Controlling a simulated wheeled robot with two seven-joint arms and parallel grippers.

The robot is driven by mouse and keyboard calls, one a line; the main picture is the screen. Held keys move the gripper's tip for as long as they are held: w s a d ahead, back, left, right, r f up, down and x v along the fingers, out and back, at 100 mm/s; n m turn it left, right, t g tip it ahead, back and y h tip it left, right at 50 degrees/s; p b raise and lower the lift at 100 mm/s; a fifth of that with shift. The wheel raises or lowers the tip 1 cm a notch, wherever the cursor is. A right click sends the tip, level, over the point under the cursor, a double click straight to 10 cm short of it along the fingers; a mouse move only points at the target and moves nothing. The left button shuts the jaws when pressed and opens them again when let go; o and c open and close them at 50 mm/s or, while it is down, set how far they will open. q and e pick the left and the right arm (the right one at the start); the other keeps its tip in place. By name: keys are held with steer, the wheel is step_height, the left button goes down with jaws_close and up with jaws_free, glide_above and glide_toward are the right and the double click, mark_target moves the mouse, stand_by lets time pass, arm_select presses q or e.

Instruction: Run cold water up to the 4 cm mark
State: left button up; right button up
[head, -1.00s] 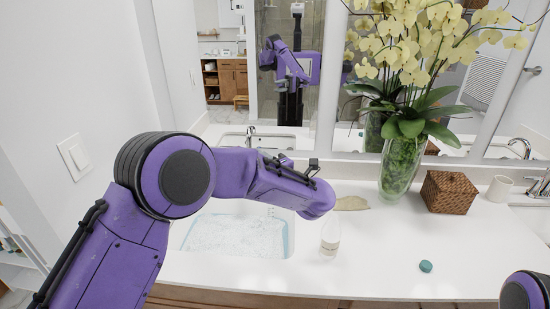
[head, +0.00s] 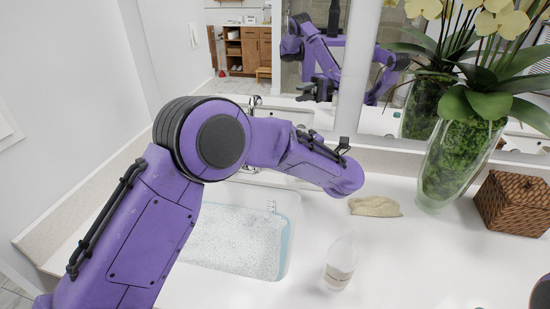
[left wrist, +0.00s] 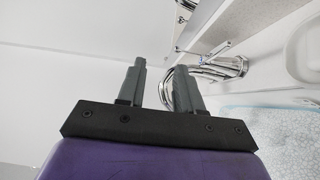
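The sink basin (head: 291,215) is set in the white counter, partly behind my left arm. It holds a pale speckled surface with a blue edge; I cannot tell the water level. A small marked scale (head: 271,206) shows at its far right side. The chrome faucet (left wrist: 232,67) and its thin lever (left wrist: 217,49) are in the left wrist view, beyond the fingers. My left gripper (left wrist: 160,66) has its fingers apart with nothing between them; the faucet shows behind the right finger, and contact is unclear. In the head view my left gripper is hidden. My right gripper is out of view.
A clear bottle (head: 340,263) with a label stands right of the basin. A beige cloth or soap-like piece (head: 375,207) lies behind it. A glass vase (head: 455,165) with orchids and a woven box (head: 514,203) stand at the right. A mirror backs the counter.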

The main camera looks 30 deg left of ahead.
arm_select(q)
step_height(320, 180, down, 10)
steer(key=w+f+b, duration=0.1)
steer(key=b, duration=0.8)
steer(key=p+x, duration=0.1)
steer(key=x, duration=0.5)
steer(key=p+x, duration=0.1)
steer(key=x, duration=0.2)
steer(key=shift+w+a+r+p, duration=0.2)
steer(key=shift+a+r+p, duration=0.1)
steer(key=shift+r, duration=0.1)
steer(key=shift+w+a, duration=0.25)
steer(key=shift+a, duration=0.15)
jaws_close()
